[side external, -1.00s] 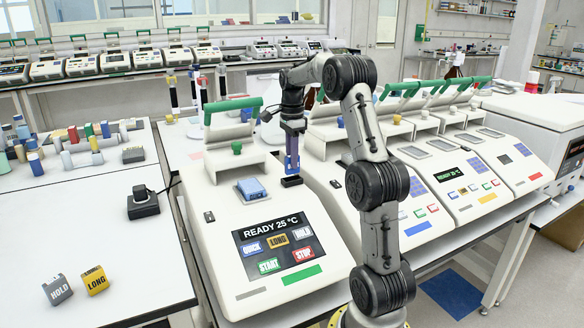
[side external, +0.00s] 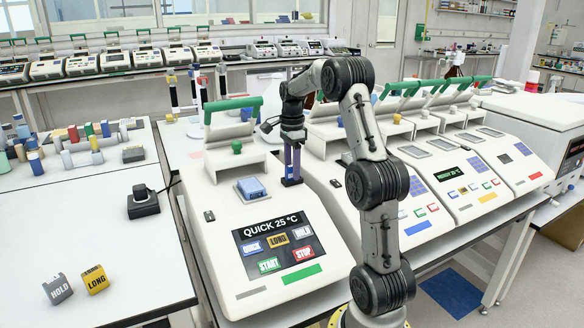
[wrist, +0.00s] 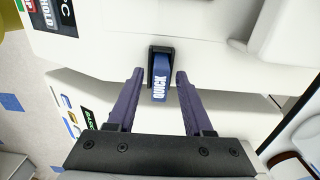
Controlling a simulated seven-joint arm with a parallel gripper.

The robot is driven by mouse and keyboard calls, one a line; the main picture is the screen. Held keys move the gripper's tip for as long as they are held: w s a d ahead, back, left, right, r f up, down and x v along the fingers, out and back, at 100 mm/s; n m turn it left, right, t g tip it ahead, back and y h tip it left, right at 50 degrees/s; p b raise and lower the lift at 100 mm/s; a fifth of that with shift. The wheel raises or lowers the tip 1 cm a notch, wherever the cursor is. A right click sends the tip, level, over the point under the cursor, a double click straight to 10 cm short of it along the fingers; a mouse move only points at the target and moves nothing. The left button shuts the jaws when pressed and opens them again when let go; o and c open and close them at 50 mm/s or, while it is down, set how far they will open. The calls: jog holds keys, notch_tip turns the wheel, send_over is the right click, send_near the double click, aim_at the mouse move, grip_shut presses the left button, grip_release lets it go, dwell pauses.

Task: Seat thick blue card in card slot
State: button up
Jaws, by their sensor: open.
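The thick blue card (wrist: 159,88), marked QUICK in white, stands in the black card slot (wrist: 152,52) at the edge of the cycler in the wrist view. Its lower part is inside the slot's frame. My gripper (wrist: 159,76) is open, with one purple finger on each side of the card and a visible gap to both. The cycler's display (side external: 271,226) reads QUICK 25 °C.
A grey HOLD card (side external: 57,289) and a yellow LONG card (side external: 95,280) lie on the left table. A black block (side external: 143,203) with a cable stands there too. More cyclers (side external: 455,180) stand close on the right. The cycler's green-handled lid (side external: 232,110) is raised.

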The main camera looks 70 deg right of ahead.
notch_tip(320, 180, up, 12)
jog(key=w+a+r+n+t, duration=0.1)
jog(key=w+a+r+n, duration=0.15)
jog(key=a+n, duration=0.7)
jog(key=s+a+f+n+t, duration=0.1)
jog(key=s+a+f+n, duration=0.2)
jog(key=a, duration=0.5)
jog(key=s+a+f+n+t, duration=0.2)
jog(key=s+a+f+n, duration=0.1)
jog(key=s+a+n, duration=0.3)
jog(key=s+a+f+n+t, duration=0.1)
jog(key=s+a+f+n, duration=0.2)
jog(key=s+a+n, duration=0.2)
jog(key=a+n, duration=0.3)
jog(key=a, duration=0.4)
jog(key=shift+s+a+f+t, duration=0.2)
jog(key=shift+s+t, duration=0.05)
jog(key=shift+t, duration=0.05)
jog(key=shift+n, duration=0.25)
